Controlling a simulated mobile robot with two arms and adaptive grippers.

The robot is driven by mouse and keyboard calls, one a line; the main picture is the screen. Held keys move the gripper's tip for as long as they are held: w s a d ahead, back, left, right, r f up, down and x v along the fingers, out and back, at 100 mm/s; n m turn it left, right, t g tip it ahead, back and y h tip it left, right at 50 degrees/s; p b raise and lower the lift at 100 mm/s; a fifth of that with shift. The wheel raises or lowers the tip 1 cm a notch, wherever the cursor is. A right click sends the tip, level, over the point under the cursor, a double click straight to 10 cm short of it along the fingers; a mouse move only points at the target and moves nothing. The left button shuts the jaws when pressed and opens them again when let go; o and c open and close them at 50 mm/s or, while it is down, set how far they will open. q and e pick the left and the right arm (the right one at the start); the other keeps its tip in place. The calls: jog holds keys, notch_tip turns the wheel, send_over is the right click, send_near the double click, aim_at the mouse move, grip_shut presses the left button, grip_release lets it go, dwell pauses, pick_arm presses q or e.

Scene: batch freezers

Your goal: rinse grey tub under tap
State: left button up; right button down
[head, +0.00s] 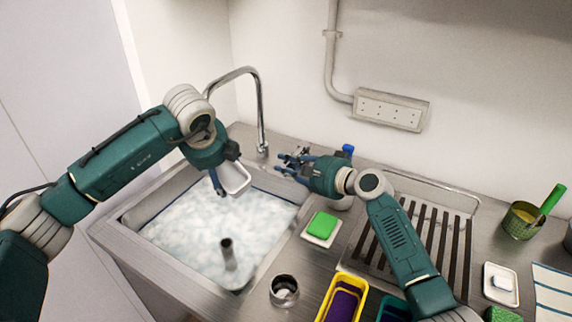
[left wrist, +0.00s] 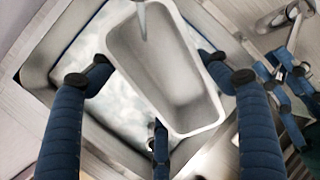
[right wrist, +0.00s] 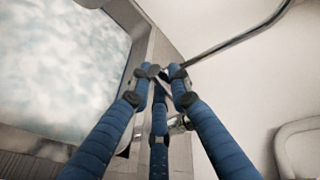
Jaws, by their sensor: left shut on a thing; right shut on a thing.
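The grey tub (head: 235,178) is a small, pale rectangular tub, held tilted above the sink. My left gripper (head: 226,180) is shut on it. In the left wrist view, the empty-looking inside of the tub (left wrist: 165,70) faces the camera, and a pale streak like running water meets its upper end. The tap (head: 260,105) arches over from behind the sink; my left wrist hides the area below its spout. My right gripper (head: 288,163) is at the tap's base, shut on what looks like its lever (right wrist: 163,84), largely hidden by the fingers.
The sink (head: 172,208) holds foamy water and an upright standpipe (head: 228,252). A green sponge (head: 321,226) on a white dish, a metal cup (head: 284,291) and a yellow tub (head: 343,298) stand to its right. A slatted drainer (head: 447,245) lies beneath my right arm.

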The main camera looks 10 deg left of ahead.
jog(key=c, duration=1.6)
grip_release()
jog(key=v, duration=1.2)
